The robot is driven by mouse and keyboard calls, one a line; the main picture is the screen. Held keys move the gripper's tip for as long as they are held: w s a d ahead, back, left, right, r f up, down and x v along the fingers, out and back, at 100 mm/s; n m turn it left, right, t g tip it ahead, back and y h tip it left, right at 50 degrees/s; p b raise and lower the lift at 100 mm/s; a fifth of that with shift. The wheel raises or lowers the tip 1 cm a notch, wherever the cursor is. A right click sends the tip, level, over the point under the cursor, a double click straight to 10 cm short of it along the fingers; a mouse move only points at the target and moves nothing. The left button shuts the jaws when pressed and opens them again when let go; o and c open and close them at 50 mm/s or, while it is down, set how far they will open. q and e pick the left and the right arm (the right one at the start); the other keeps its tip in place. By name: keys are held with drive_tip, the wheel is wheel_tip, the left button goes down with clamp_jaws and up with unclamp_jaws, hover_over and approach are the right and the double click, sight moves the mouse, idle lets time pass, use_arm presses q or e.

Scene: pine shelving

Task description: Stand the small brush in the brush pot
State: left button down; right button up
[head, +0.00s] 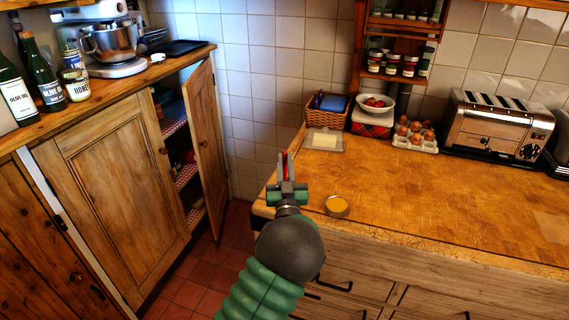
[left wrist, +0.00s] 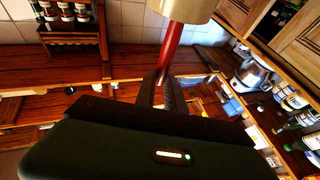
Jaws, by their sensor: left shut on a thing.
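My left gripper (head: 286,172) reaches forward over the counter's front left corner, and its jaws are shut on a thin red handle, which I take for the small brush. In the left wrist view the small brush's red handle (left wrist: 171,45) stands out from between the fingers. A pale cylindrical piece (left wrist: 184,9) shows at its far end, cut off by the frame. I cannot tell if it belongs to the brush. A small round pot with a yellow top (head: 337,206) stands on the counter right of the gripper. I cannot tell if it is the brush pot.
On the wooden counter (head: 440,205) stand a butter dish (head: 323,146), a wicker basket (head: 325,117), a bowl (head: 377,103), an egg tray (head: 415,143) and a toaster (head: 499,127). The counter's middle is clear. A cupboard door (head: 206,148) hangs open at left.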

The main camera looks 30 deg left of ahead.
use_arm(q)
drive_tip(key=c, duration=1.3)
unclamp_jaws()
drive_tip(key=shift+d+r, duration=0.2)
drive_tip(key=shift+d, duration=0.4)
drive_tip(key=shift+c, duration=0.2)
drive_tip(key=shift+a+f, duration=0.2)
drive_tip(key=shift+a, duration=0.2)
drive_tip(key=b+v, duration=0.1)
drive_tip(key=v, duration=1.6)
use_arm(e)
drive_tip(key=shift+d+f, duration=0.3)
drive_tip(key=shift+f, duration=0.5)
use_arm(q)
drive_tip(key=shift+w, duration=0.1)
drive_tip(key=shift+r, duration=0.1)
use_arm(e)
drive_tip(key=shift+r, duration=0.1)
